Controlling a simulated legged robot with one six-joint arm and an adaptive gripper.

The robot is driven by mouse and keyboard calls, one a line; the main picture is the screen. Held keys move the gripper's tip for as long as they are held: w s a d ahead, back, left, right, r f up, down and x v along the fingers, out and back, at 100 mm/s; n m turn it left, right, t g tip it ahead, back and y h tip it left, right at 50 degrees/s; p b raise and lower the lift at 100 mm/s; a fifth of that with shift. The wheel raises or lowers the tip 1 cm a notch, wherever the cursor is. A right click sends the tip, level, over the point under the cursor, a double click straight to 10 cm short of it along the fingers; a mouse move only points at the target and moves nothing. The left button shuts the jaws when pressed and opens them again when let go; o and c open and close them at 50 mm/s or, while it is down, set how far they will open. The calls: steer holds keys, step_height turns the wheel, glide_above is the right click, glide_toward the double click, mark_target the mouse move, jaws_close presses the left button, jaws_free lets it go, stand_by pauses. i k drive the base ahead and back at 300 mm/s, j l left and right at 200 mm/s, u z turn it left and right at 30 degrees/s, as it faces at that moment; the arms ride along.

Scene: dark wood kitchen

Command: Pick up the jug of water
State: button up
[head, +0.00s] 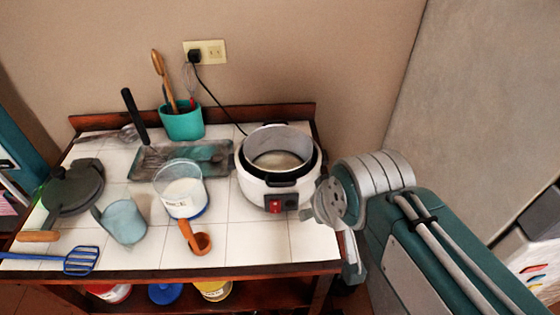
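A pale blue jug (124,222) stands on the white tiled table at the front left, its handle toward the left. I cannot make out a water level in it. My gripper (352,268) hangs at the table's right edge, right of the rice cooker and well apart from the jug. It is mostly hidden by my arm's wrist, so its fingers do not show clearly.
A clear container of white contents (184,194) stands right of the jug, with an orange scoop (201,242) before it. A rice cooker (277,168) stands between jug and gripper. A blue slotted spatula (81,260) and a dark round pan (74,187) lie left.

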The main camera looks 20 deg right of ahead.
mark_target(114, 208)
steer(key=k+j+u, duration=0.3)
steer(key=j, duration=0.2)
steer(key=i+j+u, duration=0.1)
steer(key=j, duration=0.6)
steer(key=i+j+z, duration=0.2)
steer(key=i+j, duration=0.15)
steer(key=j, duration=0.1)
